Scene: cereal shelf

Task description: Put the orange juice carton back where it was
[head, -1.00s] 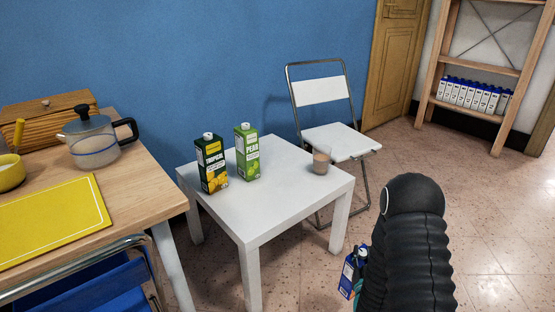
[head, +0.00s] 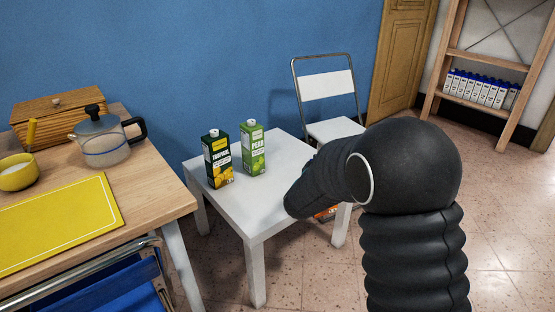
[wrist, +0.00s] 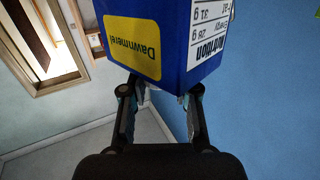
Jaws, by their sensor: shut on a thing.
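My gripper (wrist: 160,100) is shut on a blue carton (wrist: 150,45), which fills the upper middle of the wrist view. It has a yellow "Dawnmere" label and a white nutrition panel, which appear upside down there. In the head view my arm hides my gripper and most of the carton; a small orange and blue patch of it (head: 326,214) shows below the arm, by the white table's right side. The white table (head: 255,210) bears a dark Tropical carton (head: 217,160) and a green Pear carton (head: 253,149), both upright.
A folding chair (head: 328,88) stands behind the table. A wooden counter (head: 150,190) at left holds a kettle (head: 102,138), a yellow pot (head: 17,173) and a yellow board (head: 55,220). A shelf (head: 480,105) with several blue-capped cartons stands at far right.

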